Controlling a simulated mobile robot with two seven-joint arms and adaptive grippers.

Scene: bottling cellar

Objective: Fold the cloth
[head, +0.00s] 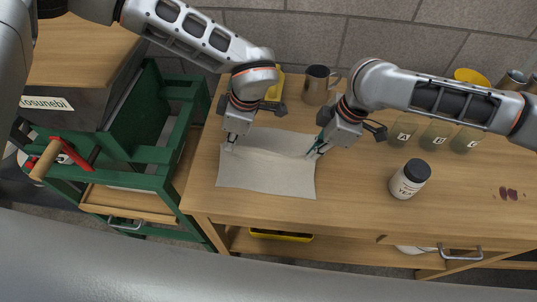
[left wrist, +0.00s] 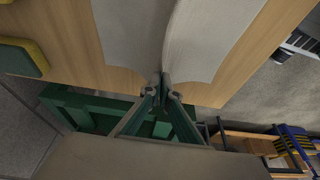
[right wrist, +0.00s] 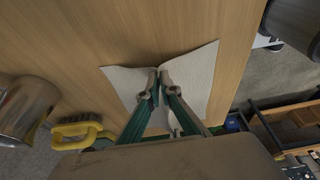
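The pale cloth (head: 265,180) lies on the wooden table near its left front corner, with a crease running across it between my two grippers. My left gripper (head: 230,147) is at its left edge; in the left wrist view its fingertips (left wrist: 161,88) are together on a raised ridge of the cloth (left wrist: 128,30). My right gripper (head: 314,152) is at its right edge; in the right wrist view its fingertips (right wrist: 159,80) are close together with the cloth (right wrist: 197,72) pinched between them. The cloth beneath the fingers is partly hidden.
A black-lidded jar (head: 410,179) and several labelled green bottles (head: 403,131) are to the right. A green trolley (head: 140,155) adjoins the table's left edge. The table in front of the jar is clear.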

